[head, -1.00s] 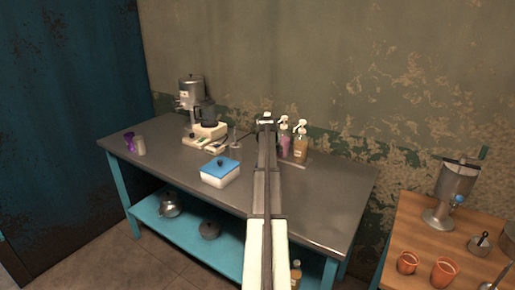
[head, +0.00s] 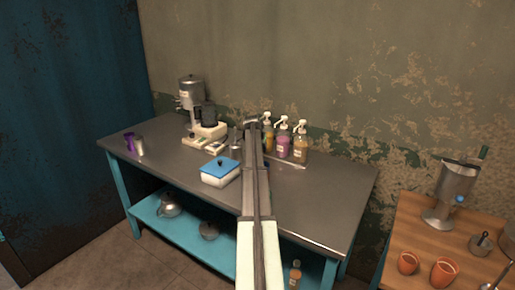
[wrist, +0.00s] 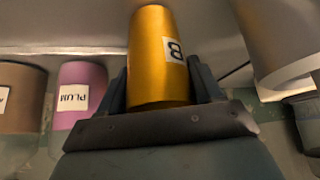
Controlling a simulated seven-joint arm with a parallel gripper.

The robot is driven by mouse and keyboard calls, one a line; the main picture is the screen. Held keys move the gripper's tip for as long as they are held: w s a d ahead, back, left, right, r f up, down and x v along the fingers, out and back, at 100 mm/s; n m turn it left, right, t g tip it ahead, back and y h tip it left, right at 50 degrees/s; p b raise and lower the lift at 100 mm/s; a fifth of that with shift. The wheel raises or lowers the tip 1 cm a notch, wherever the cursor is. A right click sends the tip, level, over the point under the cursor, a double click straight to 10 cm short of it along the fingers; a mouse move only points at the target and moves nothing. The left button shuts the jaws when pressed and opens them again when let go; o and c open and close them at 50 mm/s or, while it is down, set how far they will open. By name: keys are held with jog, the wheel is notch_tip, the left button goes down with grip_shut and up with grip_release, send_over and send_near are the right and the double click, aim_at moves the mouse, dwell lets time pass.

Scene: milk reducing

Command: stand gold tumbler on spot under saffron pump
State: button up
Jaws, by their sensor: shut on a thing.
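The gold tumbler (wrist: 152,60), with a white label reading B upside down, is between the two fingers of my gripper (wrist: 162,85) in the wrist view. The fingers are shut on its sides. In the head view the gripper end (head: 251,124) is at the back of the grey table, left of the pump bottles; my arm hides the tumbler there. The yellow pump bottle (head: 268,132), seemingly the saffron one, stands leftmost in the row, partly behind my arm. The spot under its pump cannot be made out.
A plum pump bottle (head: 283,143) and a brown-amber one (head: 300,147) stand to the right; plum's label (wrist: 74,103) reads in the wrist view. A grey cylinder (wrist: 283,35) is close on the wrist view's right.

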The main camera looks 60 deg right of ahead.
jog(key=shift+f, duration=0.1)
jog(key=o, duration=1.2)
jog(key=v, duration=1.2)
